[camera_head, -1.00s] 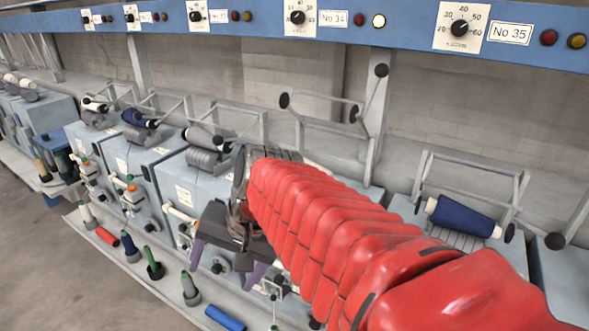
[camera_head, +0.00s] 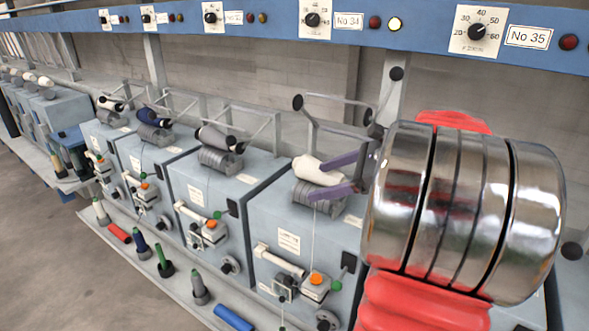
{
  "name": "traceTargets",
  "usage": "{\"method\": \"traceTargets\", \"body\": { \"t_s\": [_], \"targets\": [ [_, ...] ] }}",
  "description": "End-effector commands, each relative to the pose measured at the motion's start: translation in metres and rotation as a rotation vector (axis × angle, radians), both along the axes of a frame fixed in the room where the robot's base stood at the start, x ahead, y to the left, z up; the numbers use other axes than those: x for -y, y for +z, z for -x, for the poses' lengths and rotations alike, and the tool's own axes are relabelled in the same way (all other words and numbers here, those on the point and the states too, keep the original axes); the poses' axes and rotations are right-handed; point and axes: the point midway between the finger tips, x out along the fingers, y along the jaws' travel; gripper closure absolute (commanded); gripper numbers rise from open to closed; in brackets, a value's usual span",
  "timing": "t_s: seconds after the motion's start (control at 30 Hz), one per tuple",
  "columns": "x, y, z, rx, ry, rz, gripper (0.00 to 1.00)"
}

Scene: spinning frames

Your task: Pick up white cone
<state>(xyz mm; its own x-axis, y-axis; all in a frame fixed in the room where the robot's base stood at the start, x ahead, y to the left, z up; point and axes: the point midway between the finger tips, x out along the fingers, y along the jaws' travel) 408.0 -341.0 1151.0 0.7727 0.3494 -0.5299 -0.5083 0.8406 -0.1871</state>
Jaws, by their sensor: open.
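The white cone (camera_head: 307,168) lies on its side on the grey grooved drum of the machine under No 34. My gripper (camera_head: 334,176) has two purple fingers, spread apart. They come in from the right at the cone's right end, one finger above and one below in the picture. The cone's right end lies at or between the fingertips; I cannot tell whether they touch it. My gripper is open. My red arm and its metal rings hide the machine to the right.
A metal cradle frame (camera_head: 335,110) with dark round ends stands raised behind the cone. A grey-white cone (camera_head: 215,140) sits on the machine to the left. A blue control rail (camera_head: 260,28) runs above.

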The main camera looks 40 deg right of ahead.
Motion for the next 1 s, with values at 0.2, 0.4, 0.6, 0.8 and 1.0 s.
{"method": "traceTargets", "body": {
  "t_s": [0.2,0.4,0.6,0.8,1.0],
  "targets": [
    [0.07,0.006,0.024,0.061,-0.181,-0.172,0.25],
    [0.093,0.009,0.035,0.091,-0.242,-0.236,0.25],
    [0.093,0.009,0.035,0.091,-0.242,-0.237,0.25],
    [0.092,0.008,0.03,0.09,-0.24,-0.236,0.25],
    [0.085,-0.002,0.009,0.089,-0.238,-0.236,0.25]
  ]
}}
